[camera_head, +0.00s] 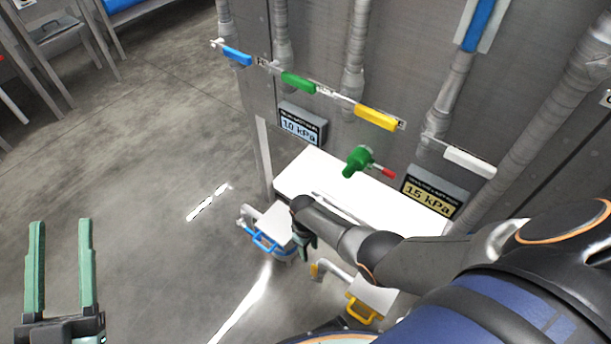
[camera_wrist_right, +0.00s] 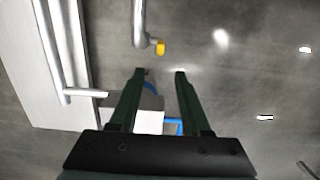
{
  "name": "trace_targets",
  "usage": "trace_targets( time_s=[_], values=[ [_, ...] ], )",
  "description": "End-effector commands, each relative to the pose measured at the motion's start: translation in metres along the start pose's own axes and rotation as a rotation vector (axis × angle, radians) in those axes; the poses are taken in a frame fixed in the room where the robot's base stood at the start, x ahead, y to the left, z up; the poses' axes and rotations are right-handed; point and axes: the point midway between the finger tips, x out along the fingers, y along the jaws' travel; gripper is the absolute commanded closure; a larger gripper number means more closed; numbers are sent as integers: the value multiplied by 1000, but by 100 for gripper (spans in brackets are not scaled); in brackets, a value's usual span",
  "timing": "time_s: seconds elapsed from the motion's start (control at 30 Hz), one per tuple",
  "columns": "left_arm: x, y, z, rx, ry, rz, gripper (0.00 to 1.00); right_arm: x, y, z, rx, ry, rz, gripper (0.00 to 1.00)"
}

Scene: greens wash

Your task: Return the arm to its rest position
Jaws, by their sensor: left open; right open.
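My left gripper (camera_head: 60,268) is open and empty at the lower left of the head view, over bare floor. My right arm comes in from the lower right of the head view, and my right gripper (camera_head: 308,246) points down in front of the white panel (camera_head: 325,182). In the right wrist view my right gripper (camera_wrist_right: 162,74) is open, with nothing between its fingertips. A box with a blue handle (camera_wrist_right: 173,126) shows behind the fingers there. In the head view the right fingers are small and partly hidden by the wrist.
Blue (camera_head: 237,56), green (camera_head: 298,82), yellow (camera_head: 376,117) and white (camera_head: 469,163) handles line the metal wall. A green valve with a red tip (camera_head: 360,162) sits above the white panel. Gauges read 10 kPa (camera_head: 299,126) and 15 kPa (camera_head: 431,196).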

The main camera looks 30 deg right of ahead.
Motion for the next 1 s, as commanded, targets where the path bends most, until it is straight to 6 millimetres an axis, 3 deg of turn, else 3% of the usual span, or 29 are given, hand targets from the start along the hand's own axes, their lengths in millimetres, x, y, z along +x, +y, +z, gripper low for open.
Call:
trace_targets(
  time_s=[0.33,0.47,0.57,0.77,0.87,1.0],
  values=[
    [0,0,-1,0,2,1,50,-1,5,-6,4,52,27,52],
    [0,0,-1,1,3,1,50,-11,19,-26,8,210,103,52],
    [0,0,-1,1,3,1,50,-31,30,-45,8,387,178,52],
    [0,0,-1,1,3,1,50,-104,33,-71,-11,759,299,52],
    [0,0,-1,1,3,1,50,-152,25,-76,-28,949,341,52],
    [0,0,-1,1,2,1,50,-231,2,-70,-62,1222,376,52]
  ],
)
